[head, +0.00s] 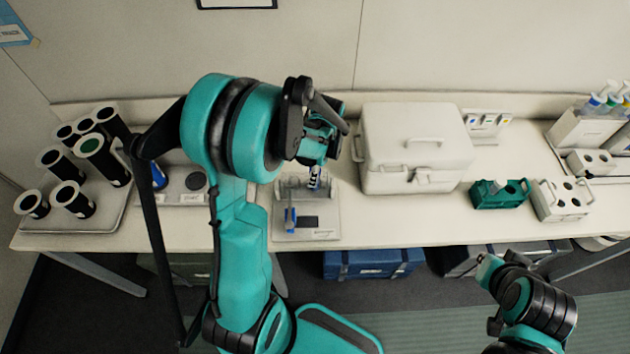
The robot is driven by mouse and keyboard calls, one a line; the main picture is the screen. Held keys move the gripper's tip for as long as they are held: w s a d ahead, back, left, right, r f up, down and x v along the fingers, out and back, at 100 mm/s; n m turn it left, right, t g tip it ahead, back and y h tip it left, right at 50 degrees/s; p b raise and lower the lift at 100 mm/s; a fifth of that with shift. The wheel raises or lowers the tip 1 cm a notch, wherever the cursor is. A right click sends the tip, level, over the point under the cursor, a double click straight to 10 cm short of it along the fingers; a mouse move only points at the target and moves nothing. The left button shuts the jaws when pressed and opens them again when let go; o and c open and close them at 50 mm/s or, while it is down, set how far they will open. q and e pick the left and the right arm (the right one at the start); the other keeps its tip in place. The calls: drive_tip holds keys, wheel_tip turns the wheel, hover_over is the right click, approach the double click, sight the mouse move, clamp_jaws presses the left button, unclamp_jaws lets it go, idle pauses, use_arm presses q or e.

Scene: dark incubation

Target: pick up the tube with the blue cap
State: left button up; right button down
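A tube with blue on it and a white band (314,178) stands at a small clear-walled holder on a grey tray (325,232) near the middle of the bench. My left arm reaches over from the left, and its gripper (318,152) points down just above or around this tube. The gripper is small and partly hidden by its own wrist, so whether the fingers touch the tube does not show. A blue upright piece (290,219) is at the tray's front left. Only links of my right arm show, lower right.
Several black cylinders (101,159) stand on a tray at the left. A large white box (415,150) stands right of the gripper. A green rack (499,194) and a white rack (562,200) are farther right. Bare bench lies before the white box.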

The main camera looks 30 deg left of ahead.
use_arm(q)
clamp_jaws()
